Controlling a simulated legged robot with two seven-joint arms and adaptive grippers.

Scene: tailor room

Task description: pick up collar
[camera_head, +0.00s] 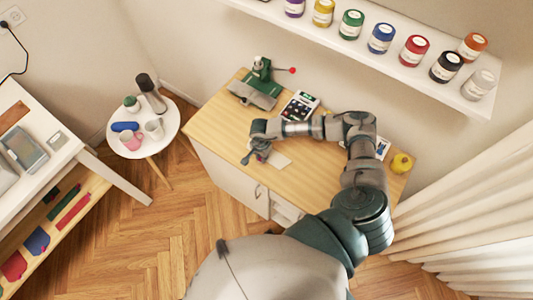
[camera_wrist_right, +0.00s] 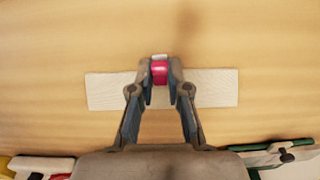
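A small red, rounded thing (camera_wrist_right: 160,72) sits between the fingertips of my right gripper (camera_wrist_right: 160,78) in the right wrist view. The fingers close in on both its sides and look shut on it. It may be the collar, but I cannot tell for sure. A pale, flat rectangular piece (camera_wrist_right: 212,88) lies on the wooden top beneath the fingertips; it also shows in the head view (camera_head: 280,161). In the head view my right gripper (camera_head: 255,155) points down at the table's front edge, with only a bit of the held thing visible. My left gripper is out of view.
The wooden table (camera_head: 215,122) carries a green machine (camera_head: 262,88) with a red knob, a dark keypad device (camera_head: 300,106) and a yellow thing (camera_head: 401,163). A round white side table (camera_head: 130,153) holds cups. A shelf of jars (camera_head: 381,38) hangs above.

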